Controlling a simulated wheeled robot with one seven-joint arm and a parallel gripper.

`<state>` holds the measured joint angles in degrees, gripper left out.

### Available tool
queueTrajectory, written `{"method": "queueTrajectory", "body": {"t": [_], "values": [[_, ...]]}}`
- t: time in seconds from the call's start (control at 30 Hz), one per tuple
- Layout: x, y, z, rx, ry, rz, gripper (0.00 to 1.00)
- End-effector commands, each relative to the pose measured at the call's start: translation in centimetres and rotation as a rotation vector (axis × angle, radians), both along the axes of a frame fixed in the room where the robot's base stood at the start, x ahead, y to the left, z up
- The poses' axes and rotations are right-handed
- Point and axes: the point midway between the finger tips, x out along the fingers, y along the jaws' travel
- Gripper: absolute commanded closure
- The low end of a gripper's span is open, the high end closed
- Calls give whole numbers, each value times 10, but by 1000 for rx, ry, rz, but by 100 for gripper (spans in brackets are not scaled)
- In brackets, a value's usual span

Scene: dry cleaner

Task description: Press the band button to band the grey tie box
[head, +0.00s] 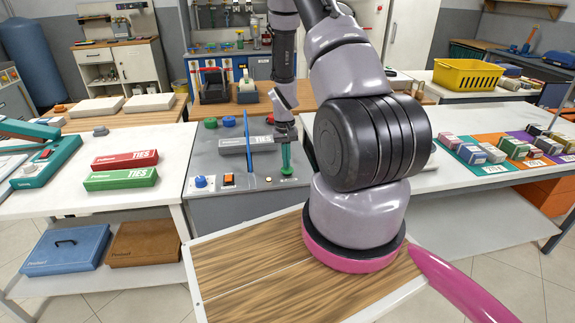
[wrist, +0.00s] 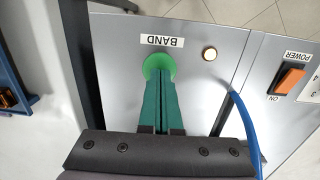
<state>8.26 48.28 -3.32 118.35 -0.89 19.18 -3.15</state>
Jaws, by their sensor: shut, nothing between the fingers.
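The grey tie box (head: 232,146) lies flat on top of the grey banding machine (head: 222,168), beside a thin blue arch (head: 247,128). The green band button (wrist: 158,62) is on the machine's front panel by the label "BAND"; in the head view it shows only partly beneath the fingertips. My gripper (head: 287,167) points down at it, its teal fingers together and empty. In the wrist view the fingertips (wrist: 160,68) overlap the button. I cannot tell whether they touch it or whether it is pushed in.
A small round lamp (wrist: 209,54) and an orange power switch (wrist: 290,79), marked ON, share the panel. A blue knob (head: 200,182) is at its left. Red (head: 125,159) and green (head: 121,179) tie boxes lie on the left table. Small boxes on coloured mats fill the right table.

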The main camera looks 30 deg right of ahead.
Motion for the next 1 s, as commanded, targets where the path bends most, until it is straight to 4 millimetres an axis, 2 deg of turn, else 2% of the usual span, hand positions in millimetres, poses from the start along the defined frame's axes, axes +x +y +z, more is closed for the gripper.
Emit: {"method": "queueTrajectory", "body": {"t": [0.1, 0.3, 0.5, 0.7, 1.0], "values": [[10, 1, 32, -4, -19, 1, 100], [13, 1, 80, -4, -18, 0, 100], [15, 1, 113, -3, -16, 0, 100], [15, 1, 125, -3, -14, -1, 100], [15, 1, 125, -3, -14, -1, 100]]}}
